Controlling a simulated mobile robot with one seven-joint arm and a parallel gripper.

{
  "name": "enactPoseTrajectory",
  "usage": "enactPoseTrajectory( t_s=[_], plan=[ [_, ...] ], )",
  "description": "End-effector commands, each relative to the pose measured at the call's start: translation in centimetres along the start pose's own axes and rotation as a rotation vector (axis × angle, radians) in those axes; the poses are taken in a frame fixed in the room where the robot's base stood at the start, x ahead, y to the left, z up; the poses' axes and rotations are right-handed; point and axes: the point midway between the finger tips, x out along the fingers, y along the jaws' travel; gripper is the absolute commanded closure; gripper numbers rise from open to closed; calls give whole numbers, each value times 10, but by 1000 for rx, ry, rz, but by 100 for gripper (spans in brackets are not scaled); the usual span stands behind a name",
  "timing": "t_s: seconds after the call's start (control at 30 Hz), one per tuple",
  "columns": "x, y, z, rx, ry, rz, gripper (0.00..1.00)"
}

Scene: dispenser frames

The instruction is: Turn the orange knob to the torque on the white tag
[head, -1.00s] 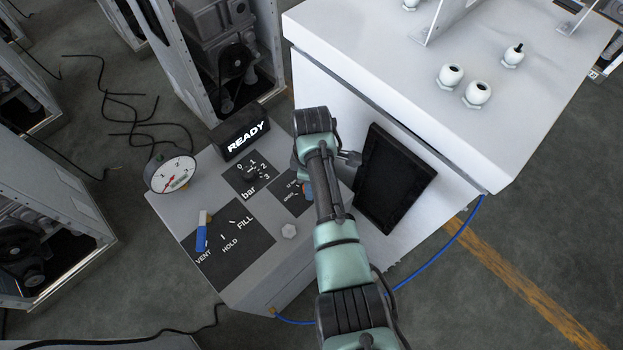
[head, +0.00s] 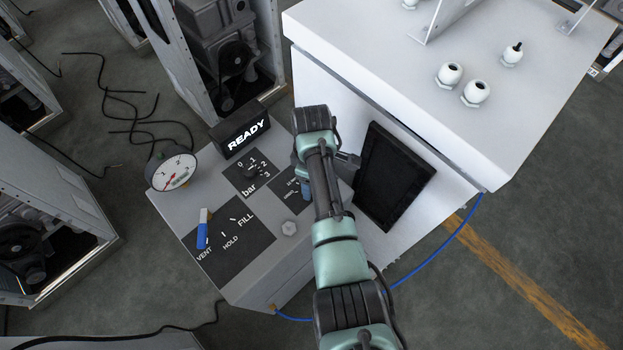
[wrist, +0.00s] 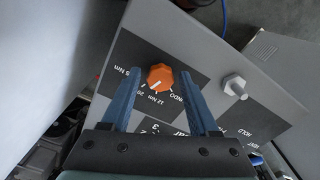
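The orange knob (wrist: 160,77) sits on a dark label plate with torque marks reading 5 Nm, 12 Nm, 20 and UNDO in the wrist view. A pale pointer line on the knob faces the lower-left of that picture, toward the 12 Nm and 20 marks. My gripper (wrist: 161,74) is open, with one blue finger on each side of the knob; contact cannot be told. In the head view my arm hides the knob, and a blue fingertip (head: 306,190) shows beside the dark plate. I cannot make out a white tag in either view.
A hex bolt (wrist: 235,87) stands near the knob's plate. On the panel are a blue-handled valve (head: 202,232), a bar selector (head: 251,171), a READY display (head: 243,132) and a gauge (head: 173,170). A black screen (head: 394,178) stands close right of my arm.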

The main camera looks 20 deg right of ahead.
Motion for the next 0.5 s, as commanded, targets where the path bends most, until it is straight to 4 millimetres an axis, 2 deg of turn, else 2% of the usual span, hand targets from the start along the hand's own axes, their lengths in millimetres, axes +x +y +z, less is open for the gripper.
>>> enactPoseTrajectory(
  t_s=[0.33,0.5],
  plan=[
    [0,0,0,-1,1,-1,29],
    [-14,0,-1,-1,3,1,29]
  ],
)
